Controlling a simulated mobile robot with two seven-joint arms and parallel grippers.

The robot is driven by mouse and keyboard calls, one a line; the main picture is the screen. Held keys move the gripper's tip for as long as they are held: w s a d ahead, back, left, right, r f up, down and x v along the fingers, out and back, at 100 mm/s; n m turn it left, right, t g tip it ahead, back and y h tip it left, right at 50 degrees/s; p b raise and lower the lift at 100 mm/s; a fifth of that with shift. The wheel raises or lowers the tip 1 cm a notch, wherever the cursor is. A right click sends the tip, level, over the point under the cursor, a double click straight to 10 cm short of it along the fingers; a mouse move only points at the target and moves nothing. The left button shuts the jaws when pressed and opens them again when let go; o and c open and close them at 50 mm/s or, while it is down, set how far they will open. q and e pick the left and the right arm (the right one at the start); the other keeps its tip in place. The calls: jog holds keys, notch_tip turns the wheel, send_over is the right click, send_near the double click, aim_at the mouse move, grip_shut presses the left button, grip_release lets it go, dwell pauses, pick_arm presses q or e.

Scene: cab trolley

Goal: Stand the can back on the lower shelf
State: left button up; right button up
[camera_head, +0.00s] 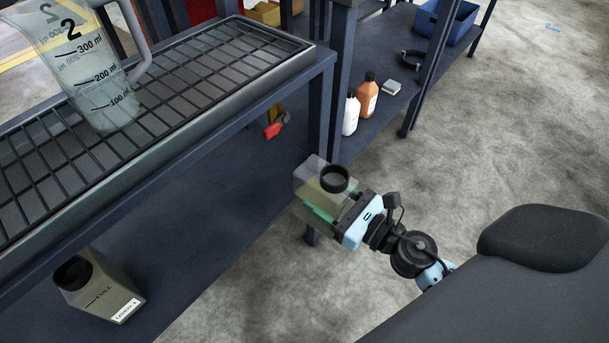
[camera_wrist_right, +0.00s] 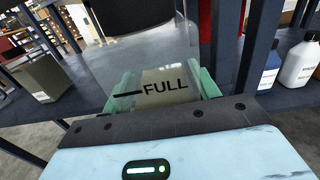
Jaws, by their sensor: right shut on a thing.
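A see-through can with a black cap (camera_head: 313,177) is in my right gripper (camera_head: 322,212), beside the trolley's near right corner post. It is roughly upright, and its FULL mark shows in the right wrist view (camera_wrist_right: 150,50). The gripper's green fingers are shut on its lower part, one on each side. The lower shelf (camera_head: 205,225) is dark blue and lies to the left of the held can. I cannot tell whether the can overlaps the shelf's edge. My left gripper is not in view.
A second can (camera_head: 97,285) with a black cap and label stands on the lower shelf at left. A measuring jug (camera_head: 95,75) stands on the upper grid tray (camera_head: 322,50). White (camera_head: 351,113) and orange (camera_head: 367,95) bottles stand on a neighbouring shelf. Mid-shelf is clear.

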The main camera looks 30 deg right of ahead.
jog(key=v, duration=0.3)
jog(key=shift+s+b, duration=0.15)
jog(key=shift+b, duration=0.2)
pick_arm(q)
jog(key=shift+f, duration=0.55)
pick_arm(e)
jog(key=shift+s+d+r, duration=0.1)
jog(key=shift+s, duration=0.05)
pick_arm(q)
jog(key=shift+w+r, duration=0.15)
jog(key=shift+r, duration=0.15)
pick_arm(e)
jog(key=shift+r, duration=0.25)
jog(key=shift+s+d+f, duration=0.1)
jog(key=shift+s+d, duration=0.05)
jog(key=shift+s, duration=0.2)
jog(key=shift+b+v, duration=1)
jog(key=shift+v, duration=0.8)
pick_arm(q)
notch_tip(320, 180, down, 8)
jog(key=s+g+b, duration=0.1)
jog(key=b, duration=0.4)
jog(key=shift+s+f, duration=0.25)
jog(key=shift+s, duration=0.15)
pick_arm(e)
send_near(346, 208)
jog(key=shift+v, duration=2.05)
